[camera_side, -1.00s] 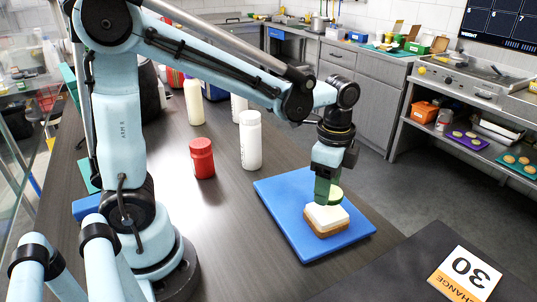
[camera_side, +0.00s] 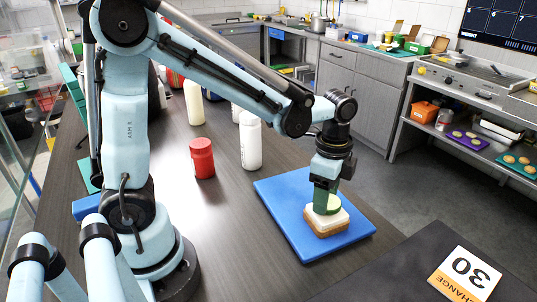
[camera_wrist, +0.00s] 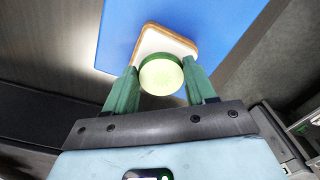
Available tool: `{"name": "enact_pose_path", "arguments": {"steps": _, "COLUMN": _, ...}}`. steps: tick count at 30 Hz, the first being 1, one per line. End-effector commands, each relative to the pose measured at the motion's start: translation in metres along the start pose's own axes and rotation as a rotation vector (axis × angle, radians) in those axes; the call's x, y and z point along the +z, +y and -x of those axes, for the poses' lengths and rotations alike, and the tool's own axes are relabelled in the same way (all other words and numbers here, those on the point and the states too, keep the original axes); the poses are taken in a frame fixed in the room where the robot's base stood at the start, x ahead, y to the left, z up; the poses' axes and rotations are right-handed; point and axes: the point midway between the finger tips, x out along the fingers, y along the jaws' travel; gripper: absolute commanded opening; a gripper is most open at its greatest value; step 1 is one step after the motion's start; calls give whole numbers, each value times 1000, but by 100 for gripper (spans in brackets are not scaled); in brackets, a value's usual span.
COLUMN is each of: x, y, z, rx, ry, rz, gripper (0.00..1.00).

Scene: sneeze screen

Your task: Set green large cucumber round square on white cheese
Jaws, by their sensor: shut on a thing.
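The green cucumber round (camera_wrist: 161,76) is held between the two green fingers of my gripper (camera_wrist: 161,83) in the wrist view. In the side view the cucumber round (camera_side: 333,204) is at the fingertips of my gripper (camera_side: 322,205), over the white cheese (camera_side: 327,219). The cheese lies on a brown bread slice (camera_side: 328,232) on the blue board. The cheese also shows in the wrist view (camera_wrist: 158,40), partly hidden behind the cucumber. The cucumber is very close to the cheese; I cannot tell whether they touch.
The blue board (camera_side: 283,200) has free room around the bread. A red bottle (camera_side: 203,158) and a white bottle (camera_side: 250,140) stand to its left on the dark table. A second dark surface with a "30" card (camera_side: 465,279) is at the lower right.

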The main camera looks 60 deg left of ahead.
Motion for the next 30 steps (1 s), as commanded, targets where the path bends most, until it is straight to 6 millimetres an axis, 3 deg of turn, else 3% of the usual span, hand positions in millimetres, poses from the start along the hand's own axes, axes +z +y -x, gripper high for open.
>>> {"name": "enact_pose_path", "arguments": {"steps": 26, "x": 0, "y": 0, "z": -12, "rx": 0, "ry": 0, "rz": 0, "gripper": 27}}
{"name": "enact_pose_path", "arguments": {"steps": 27, "x": 0, "y": 0, "z": -12, "rx": 0, "ry": 0, "rz": 0, "gripper": 57}}
{"name": "enact_pose_path", "arguments": {"steps": 30, "x": 0, "y": 0, "z": -12, "rx": 0, "ry": 0, "rz": 0, "gripper": 72}}
